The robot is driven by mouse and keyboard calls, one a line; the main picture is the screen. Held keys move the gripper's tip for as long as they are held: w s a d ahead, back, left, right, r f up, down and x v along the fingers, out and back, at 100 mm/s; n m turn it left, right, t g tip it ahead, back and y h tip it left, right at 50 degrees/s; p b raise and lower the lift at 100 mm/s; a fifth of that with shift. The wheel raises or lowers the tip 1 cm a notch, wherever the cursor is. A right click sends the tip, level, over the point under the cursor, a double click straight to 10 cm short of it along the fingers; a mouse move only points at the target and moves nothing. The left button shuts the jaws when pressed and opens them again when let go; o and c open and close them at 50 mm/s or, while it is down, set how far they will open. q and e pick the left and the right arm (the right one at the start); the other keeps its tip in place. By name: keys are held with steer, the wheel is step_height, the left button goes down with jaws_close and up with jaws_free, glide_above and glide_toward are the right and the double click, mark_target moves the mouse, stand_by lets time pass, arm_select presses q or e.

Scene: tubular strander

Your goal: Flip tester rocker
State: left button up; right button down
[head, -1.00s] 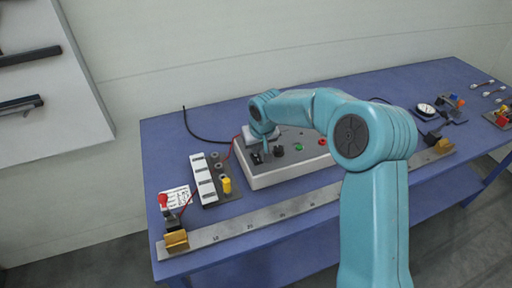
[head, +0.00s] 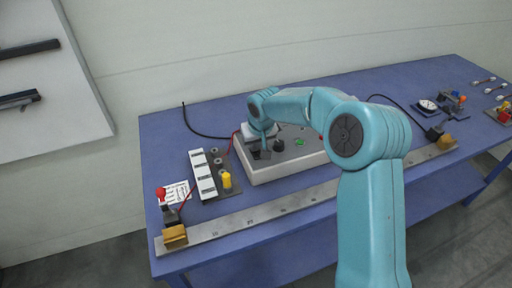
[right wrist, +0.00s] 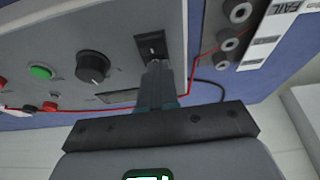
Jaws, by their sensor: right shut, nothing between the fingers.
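The tester is a grey box (head: 290,166) on the blue bench, with a green button, a black knob and a black rocker on its top panel. In the right wrist view the rocker (right wrist: 151,47) sits in a dark plate near the panel's edge, beside the black knob (right wrist: 93,67). My right gripper (head: 263,150) is over the left end of the tester. In the right wrist view its fingers (right wrist: 157,70) are together and empty, with the tips at the rocker's lower edge; I cannot tell whether they touch. My left gripper is not in view.
A board with several terminals and a yellow cap (head: 227,180) stands left of the tester. A long metal ruler bar (head: 260,214) with brass clamps lies along the front. A gauge (head: 427,106) and small parts lie at the right.

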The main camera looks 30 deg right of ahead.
mark_target(258, 154)
steer(key=shift+s+a+f+b, duration=0.1)
steer(key=shift+s+f+b, duration=0.15)
steer(key=shift+f+b, duration=0.15)
steer(key=shift+s+a+f+b, duration=0.1)
steer(key=shift+s+f+b, duration=0.2)
steer(key=shift+f, duration=0.2)
steer(key=shift+s, duration=0.1)
steer(key=shift+s+r, duration=0.3)
steer(key=shift+r, duration=0.35)
step_height(258, 154, up, 3)
steer(key=shift+w+d+r+p, duration=0.1)
steer(key=shift+w+d+p, duration=0.05)
steer(key=shift+p, duration=1.1)
steer(key=b+v, duration=0.1)
steer(key=v, duration=1)
steer(key=p+x, duration=0.2)
steer(key=x, duration=1.1)
steer(key=shift+w+f, duration=0.25)
steer(key=shift+f, duration=0.1)
steer(key=shift+s, duration=0.1)
